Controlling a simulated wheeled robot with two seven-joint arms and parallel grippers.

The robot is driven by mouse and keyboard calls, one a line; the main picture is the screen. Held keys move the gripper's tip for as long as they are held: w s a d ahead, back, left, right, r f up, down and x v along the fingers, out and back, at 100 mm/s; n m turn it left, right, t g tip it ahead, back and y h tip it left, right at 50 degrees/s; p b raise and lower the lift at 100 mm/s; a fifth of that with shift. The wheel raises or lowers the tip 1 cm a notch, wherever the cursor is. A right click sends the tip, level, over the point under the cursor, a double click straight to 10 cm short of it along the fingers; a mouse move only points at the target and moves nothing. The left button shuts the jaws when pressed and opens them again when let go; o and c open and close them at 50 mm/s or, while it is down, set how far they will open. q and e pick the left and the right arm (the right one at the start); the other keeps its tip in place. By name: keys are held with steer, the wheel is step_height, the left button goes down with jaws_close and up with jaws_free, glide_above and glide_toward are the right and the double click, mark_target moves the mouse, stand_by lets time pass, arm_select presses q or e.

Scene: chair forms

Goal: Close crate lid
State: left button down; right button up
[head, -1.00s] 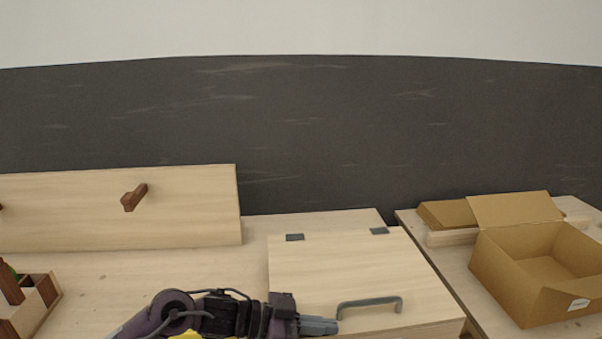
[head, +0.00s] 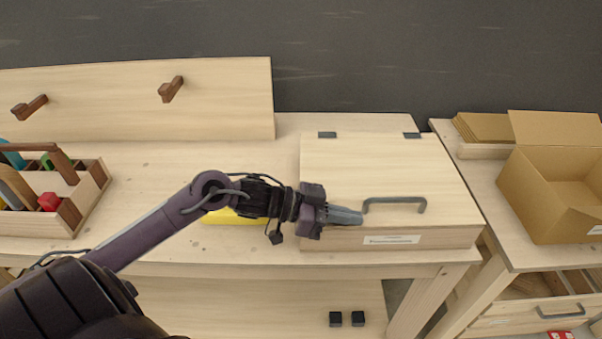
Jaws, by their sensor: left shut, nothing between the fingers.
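The wooden crate (head: 450,236) stands on the right part of the table. Its pale lid (head: 370,165) lies flat over it, with two dark hinges at the back edge and a grey handle (head: 395,203) near the front. A white label is on the crate's front. My left gripper (head: 358,216) is shut and empty, its fingertips at the lid's front edge just left of the handle. I cannot tell whether they touch the lid. My right gripper is not in view.
A yellow thing (head: 225,216) lies partly hidden behind my left arm. A wooden tool caddy (head: 84,212) stands at the left. A pegboard (head: 225,105) stands at the back. An open cardboard box (head: 548,205) sits on the right table.

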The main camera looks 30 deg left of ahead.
arm_select(q)
step_height(320, 180, up, 4)
steer(key=shift+w+r+p, duration=0.1)
steer(key=shift+p, duration=1.15)
steer(key=shift+s+a+f+b, duration=0.4)
steer(key=shift+s+a+b, duration=0.2)
steer(key=shift+s+b, duration=0.05)
steer(key=b+v, duration=0.1)
steer(key=v, duration=0.7)
steer(key=shift+a+r, duration=0.15)
steer(key=shift+r, duration=0.15)
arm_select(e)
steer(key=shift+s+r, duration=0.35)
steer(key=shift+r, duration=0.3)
arm_select(q)
steer(key=shift+s, duration=0.1)
